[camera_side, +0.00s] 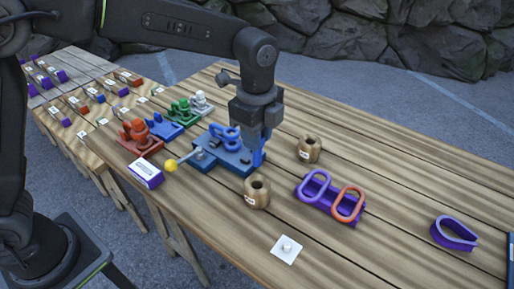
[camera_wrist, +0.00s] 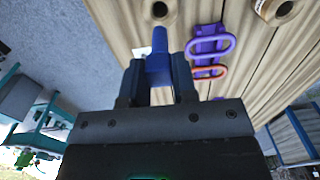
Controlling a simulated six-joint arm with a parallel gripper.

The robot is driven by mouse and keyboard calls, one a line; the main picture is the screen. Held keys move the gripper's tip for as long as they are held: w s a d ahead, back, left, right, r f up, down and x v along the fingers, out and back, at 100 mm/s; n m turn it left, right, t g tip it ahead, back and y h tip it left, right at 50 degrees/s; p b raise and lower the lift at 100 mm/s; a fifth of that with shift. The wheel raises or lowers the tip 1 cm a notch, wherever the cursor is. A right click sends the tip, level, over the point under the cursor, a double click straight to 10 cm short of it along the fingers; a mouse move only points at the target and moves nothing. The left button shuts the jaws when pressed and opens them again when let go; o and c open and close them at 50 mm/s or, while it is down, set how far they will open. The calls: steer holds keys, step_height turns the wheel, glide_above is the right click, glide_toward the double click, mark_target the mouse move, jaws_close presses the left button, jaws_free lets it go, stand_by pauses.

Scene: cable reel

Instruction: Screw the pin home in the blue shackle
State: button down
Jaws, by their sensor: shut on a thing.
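The blue shackle (camera_side: 228,133) is on a dark blue base plate (camera_side: 230,163) in the middle of the bench. My gripper (camera_side: 258,143) is just right of the shackle, pointing down, with its fingertips low at the plate's right end. It is shut on a blue piece that looks like the pin (camera_side: 258,158). In the wrist view the blue pin (camera_wrist: 158,62) stands out between my two fingers (camera_wrist: 158,85), narrower at its far end. The fingers hide where the pin meets the shackle, so I cannot tell how far in it is.
A purple rack (camera_side: 322,204) holds purple and orange loops. Red, blue and green fixtures stand behind.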

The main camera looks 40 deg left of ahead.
steer(key=r, duration=0.3)
steer(key=shift+w+a, duration=0.2)
steer(key=shift+a, duration=0.05)
steer(key=w+a, duration=0.8)
steer(key=a, duration=0.6)
steer(key=shift+w+a+f, duration=0.1)
steer(key=shift+f, duration=1.3)
steer(key=shift+w+a+f, duration=0.1)
steer(key=shift+f, duration=1.3)
steer(key=shift+f, duration=0.15)
steer(key=shift+f, duration=1.55)
steer(key=shift+f, duration=1.05)
steer(key=c, duration=1.5)
jaws_free()
jaws_close()
